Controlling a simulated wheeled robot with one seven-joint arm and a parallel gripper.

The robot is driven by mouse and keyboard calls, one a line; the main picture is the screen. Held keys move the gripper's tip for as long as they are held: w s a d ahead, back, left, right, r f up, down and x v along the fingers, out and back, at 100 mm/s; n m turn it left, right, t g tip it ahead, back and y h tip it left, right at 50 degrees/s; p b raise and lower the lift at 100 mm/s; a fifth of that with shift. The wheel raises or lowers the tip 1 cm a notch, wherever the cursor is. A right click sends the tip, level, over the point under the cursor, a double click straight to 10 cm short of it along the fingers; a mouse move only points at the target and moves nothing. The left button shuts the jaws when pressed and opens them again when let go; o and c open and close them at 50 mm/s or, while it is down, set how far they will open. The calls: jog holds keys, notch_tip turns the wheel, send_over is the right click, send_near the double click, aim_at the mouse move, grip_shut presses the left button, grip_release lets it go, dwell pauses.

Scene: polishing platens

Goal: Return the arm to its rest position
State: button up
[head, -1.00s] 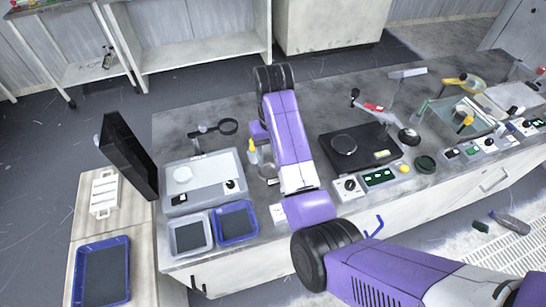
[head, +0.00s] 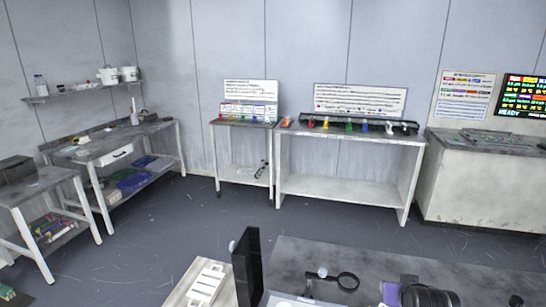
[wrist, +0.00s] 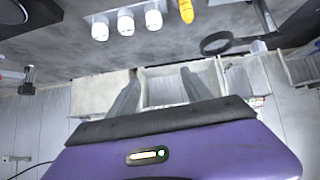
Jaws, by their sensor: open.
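My gripper (wrist: 160,75) shows in the wrist view as two dark grey fingers, spread apart with nothing between them. Behind them is my purple wrist housing, with a small lit strip. In the head view only a purple and black part of my arm shows at the bottom edge, over the near bench (head: 430,275); the fingers cannot be made out there. In the wrist view, white-capped bottles (wrist: 125,22), a yellow-orange bottle tip (wrist: 186,10) and a magnifier ring (wrist: 215,43) lie beyond the fingers, apart from them.
A black upright panel (head: 246,265) and a white rack (head: 206,283) stand left of the magnifier (head: 347,281) in the head view. A low white table (head: 350,138) with coloured items and a side table (head: 125,145) line the walls. The grey floor (head: 180,235) between is clear.

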jog(key=s+a+r+n+t+y, duration=0.1)
jog(key=s+a, duration=0.3)
jog(key=s, duration=1.2)
jog(key=s+a+r+t+y, duration=0.1)
jog(key=s+a, duration=0.3)
jog(key=s, duration=1.1)
jog(key=s+a+r+n+t+y, duration=0.1)
jog(key=s+a+r+t, duration=0.2)
jog(key=s, duration=1.3)
jog(key=shift+s+a+n+t, duration=0.3)
jog(key=shift+a, duration=0.4)
